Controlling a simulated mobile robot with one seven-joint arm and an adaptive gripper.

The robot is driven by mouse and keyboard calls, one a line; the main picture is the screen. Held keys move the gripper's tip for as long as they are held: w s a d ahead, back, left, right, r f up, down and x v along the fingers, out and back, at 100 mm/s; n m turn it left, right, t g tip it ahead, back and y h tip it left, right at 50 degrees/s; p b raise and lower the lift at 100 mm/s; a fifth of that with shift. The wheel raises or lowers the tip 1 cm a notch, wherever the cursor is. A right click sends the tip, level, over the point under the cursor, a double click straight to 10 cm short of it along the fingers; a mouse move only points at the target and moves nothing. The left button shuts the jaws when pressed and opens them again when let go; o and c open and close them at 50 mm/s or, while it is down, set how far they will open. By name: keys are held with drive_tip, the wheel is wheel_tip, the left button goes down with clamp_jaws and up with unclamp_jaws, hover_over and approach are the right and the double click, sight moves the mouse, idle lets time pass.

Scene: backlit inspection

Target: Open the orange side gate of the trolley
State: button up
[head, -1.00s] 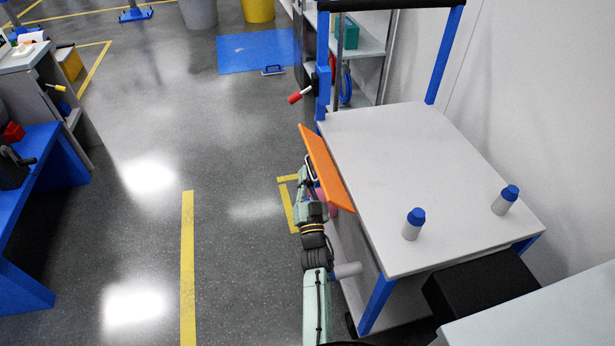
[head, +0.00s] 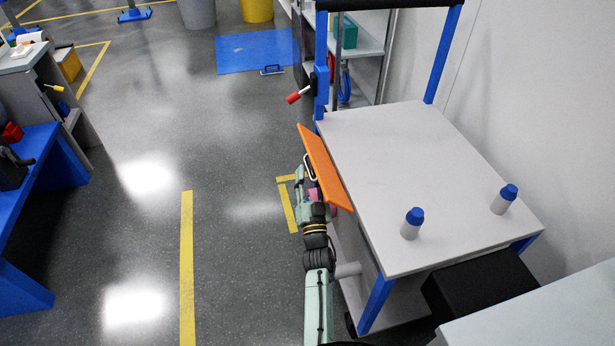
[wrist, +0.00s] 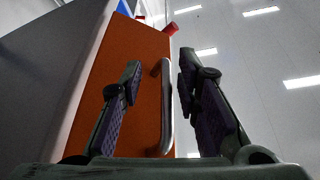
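The orange side gate (head: 324,168) is on the left side of the trolley (head: 400,150), tilted outward a little from the top's edge. In the wrist view the gate (wrist: 130,70) fills the middle, with a metal bar handle (wrist: 167,105) on its face. My gripper (wrist: 157,80) is open, with one finger on each side of the handle in the picture. I cannot tell whether either finger touches it. In the head view my gripper (head: 311,185) is beside the gate's outer face, partly hidden by my arm and the gate.
A red-ended lever (head: 298,94) sticks out by the trolley's blue post. The floor to the left is clear up to the blue bench (head: 60,160).

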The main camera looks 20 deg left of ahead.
drive_tip(key=v, duration=1.2)
drive_tip(key=shift+c, duration=0.4)
